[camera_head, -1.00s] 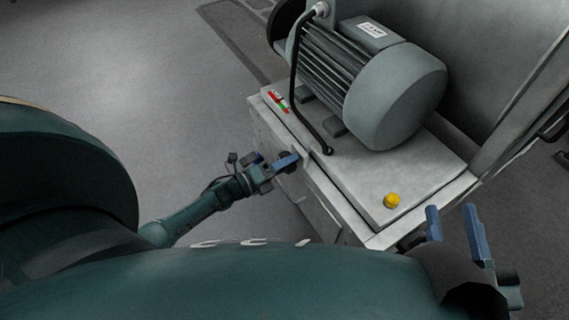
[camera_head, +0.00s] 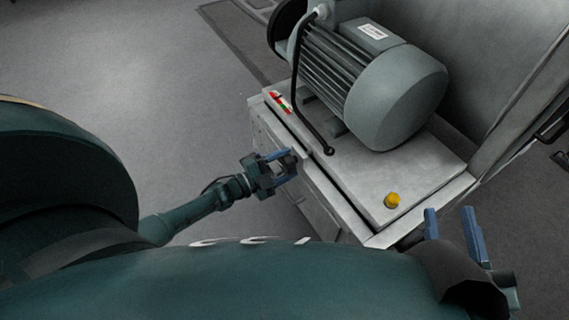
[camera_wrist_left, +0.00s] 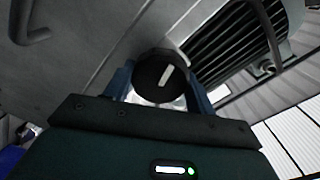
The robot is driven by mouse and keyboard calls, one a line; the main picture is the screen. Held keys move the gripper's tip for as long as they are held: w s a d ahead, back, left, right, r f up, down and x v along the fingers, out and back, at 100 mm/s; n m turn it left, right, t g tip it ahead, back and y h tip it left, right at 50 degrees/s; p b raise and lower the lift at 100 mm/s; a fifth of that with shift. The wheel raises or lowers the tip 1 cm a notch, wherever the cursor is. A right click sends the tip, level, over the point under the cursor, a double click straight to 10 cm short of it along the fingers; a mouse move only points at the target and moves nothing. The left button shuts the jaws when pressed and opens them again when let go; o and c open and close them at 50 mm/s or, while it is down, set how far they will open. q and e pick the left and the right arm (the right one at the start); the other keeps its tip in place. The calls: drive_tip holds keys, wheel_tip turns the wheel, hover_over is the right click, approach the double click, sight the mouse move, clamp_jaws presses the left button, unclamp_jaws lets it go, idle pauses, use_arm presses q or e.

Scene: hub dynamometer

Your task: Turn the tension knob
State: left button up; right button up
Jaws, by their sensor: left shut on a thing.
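The tension knob (camera_wrist_left: 160,76) is round and black with a pale pointer line, seen face-on in the left wrist view. The line leans slightly right of upright there. My left gripper (camera_wrist_left: 160,88) is shut on the knob, one blue finger on each side of it. In the head view my left gripper (camera_head: 278,164) is at the front side of the grey cabinet (camera_head: 318,205), and it mostly hides the knob. My right gripper (camera_head: 452,232) is at the cabinet's right end, its two blue fingers apart with nothing between them.
A grey finned motor (camera_head: 370,85) stands on the cabinet, with a black cable (camera_head: 303,115) running down to the top. Open floor (camera_head: 130,90) lies left of the cabinet.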

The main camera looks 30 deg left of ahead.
use_arm(q)
drive_tip(key=n, duration=0.7)
drive_tip(key=shift+a, duration=0.1)
drive_tip(key=n, duration=0.7)
drive_tip(key=shift+a+n, duration=0.1)
drive_tip(key=shift+n, duration=0.2)
drive_tip(key=n, duration=1)
drive_tip(key=shift+b, duration=0.3)
drive_tip(key=o, duration=1)
